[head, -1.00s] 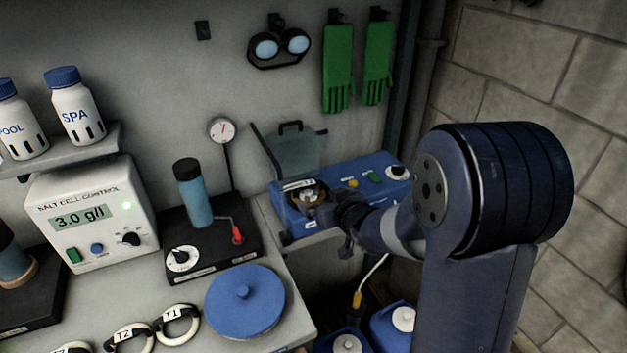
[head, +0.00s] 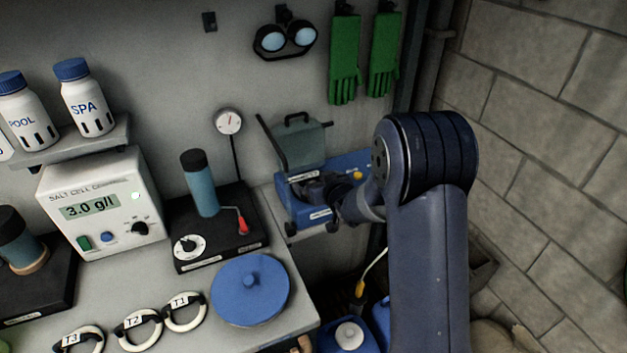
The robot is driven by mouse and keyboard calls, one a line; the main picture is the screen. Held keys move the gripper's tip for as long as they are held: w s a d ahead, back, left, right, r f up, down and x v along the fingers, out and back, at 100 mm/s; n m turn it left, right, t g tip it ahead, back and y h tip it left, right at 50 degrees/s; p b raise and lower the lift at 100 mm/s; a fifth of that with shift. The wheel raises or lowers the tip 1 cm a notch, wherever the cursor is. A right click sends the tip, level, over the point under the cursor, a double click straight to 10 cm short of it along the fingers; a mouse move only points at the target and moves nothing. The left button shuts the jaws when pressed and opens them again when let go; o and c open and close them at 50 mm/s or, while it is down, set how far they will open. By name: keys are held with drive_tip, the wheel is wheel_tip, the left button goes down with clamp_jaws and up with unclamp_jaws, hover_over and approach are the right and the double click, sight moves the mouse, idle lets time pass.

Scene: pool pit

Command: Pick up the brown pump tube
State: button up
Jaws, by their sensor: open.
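The blue pump (head: 297,208) stands on the bench ledge at the back, with its clear hinged cover (head: 300,145) raised. My gripper (head: 312,187) is over the pump's front left part and covers the pump head there. It is dark against the pump, and its fingers are hard to make out; it is open. I cannot make out a brown tube in the pump now, as my gripper hides that spot. Pale ring-shaped tubes tagged T1 (head: 184,313), T2 (head: 138,331) and T3 (head: 79,342) lie along the bench front.
A blue round lid (head: 250,292) lies on the bench. A teal cylinder on a black base (head: 200,185), a gauge (head: 228,122) and the salt cell control box (head: 100,205) stand left of the pump. Blue jugs (head: 347,338) stand below. A block wall is at right.

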drive_tip(key=shift+x, duration=0.8)
drive_tip(key=shift+c, duration=0.6)
drive_tip(key=c, duration=0.7)
